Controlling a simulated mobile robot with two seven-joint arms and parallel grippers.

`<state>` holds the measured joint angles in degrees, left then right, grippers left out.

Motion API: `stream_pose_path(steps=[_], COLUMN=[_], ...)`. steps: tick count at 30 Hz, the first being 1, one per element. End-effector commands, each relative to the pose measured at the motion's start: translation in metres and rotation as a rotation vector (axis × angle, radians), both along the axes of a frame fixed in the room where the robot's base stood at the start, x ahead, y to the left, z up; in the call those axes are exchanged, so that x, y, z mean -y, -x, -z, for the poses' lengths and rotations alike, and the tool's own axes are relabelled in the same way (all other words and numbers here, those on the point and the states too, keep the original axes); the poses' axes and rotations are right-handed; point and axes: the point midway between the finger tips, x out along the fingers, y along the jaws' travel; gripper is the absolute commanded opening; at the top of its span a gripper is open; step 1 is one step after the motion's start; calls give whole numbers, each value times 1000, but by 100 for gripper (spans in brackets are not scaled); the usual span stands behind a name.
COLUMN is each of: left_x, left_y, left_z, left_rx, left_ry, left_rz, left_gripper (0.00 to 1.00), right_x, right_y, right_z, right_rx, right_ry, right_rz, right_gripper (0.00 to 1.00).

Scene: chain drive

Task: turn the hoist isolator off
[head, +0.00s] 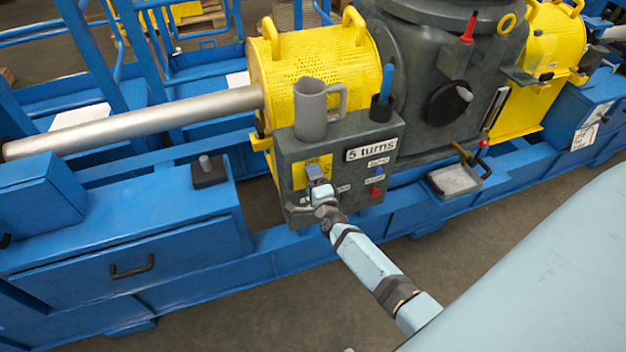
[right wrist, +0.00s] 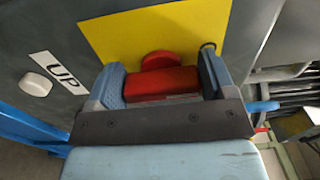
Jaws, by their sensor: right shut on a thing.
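The hoist isolator's red handle (right wrist: 160,82) is on a yellow plate (right wrist: 180,30) in the right wrist view. The plate also shows in the head view (head: 325,161) on the front of a dark grey control box (head: 345,132). My right gripper (right wrist: 163,78) has its two blue fingers on either side of the red handle, shut on it. In the head view the right gripper (head: 318,180) is at the box's lower left and hides the handle. My left gripper is not in view.
An "UP" label (right wrist: 58,73) and a white button (right wrist: 35,84) sit beside the plate. A grey jug (head: 311,108) and a dark cup (head: 381,108) with a blue-handled thing stand on the box.

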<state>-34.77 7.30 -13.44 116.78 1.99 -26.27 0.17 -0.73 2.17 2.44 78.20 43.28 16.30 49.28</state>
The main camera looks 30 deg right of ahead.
Motion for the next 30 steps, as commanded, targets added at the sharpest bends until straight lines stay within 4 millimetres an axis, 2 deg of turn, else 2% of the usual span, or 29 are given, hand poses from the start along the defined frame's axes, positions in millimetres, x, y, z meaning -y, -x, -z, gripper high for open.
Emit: stream_pose_path(steps=[3,4,6,7,14,17,20,30], left_x=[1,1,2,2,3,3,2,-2], left_y=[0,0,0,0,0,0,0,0], left_z=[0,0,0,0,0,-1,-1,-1], left_rx=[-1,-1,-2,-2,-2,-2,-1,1], left_ry=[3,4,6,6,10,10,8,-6], left_rz=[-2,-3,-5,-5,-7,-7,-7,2], left_gripper=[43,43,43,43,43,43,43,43], right_x=[0,0,0,0,0,-2,-5,-23], right_y=[1,0,0,0,1,8,23,98], right_z=[1,1,1,1,1,1,1,1], right_rx=[-2,-2,-1,-1,-1,-1,-2,-3], right_ry=[3,3,2,2,1,0,0,0], right_rz=[0,0,0,0,0,0,0,0], right_gripper=[53,79,95,100,100,100,100,100])
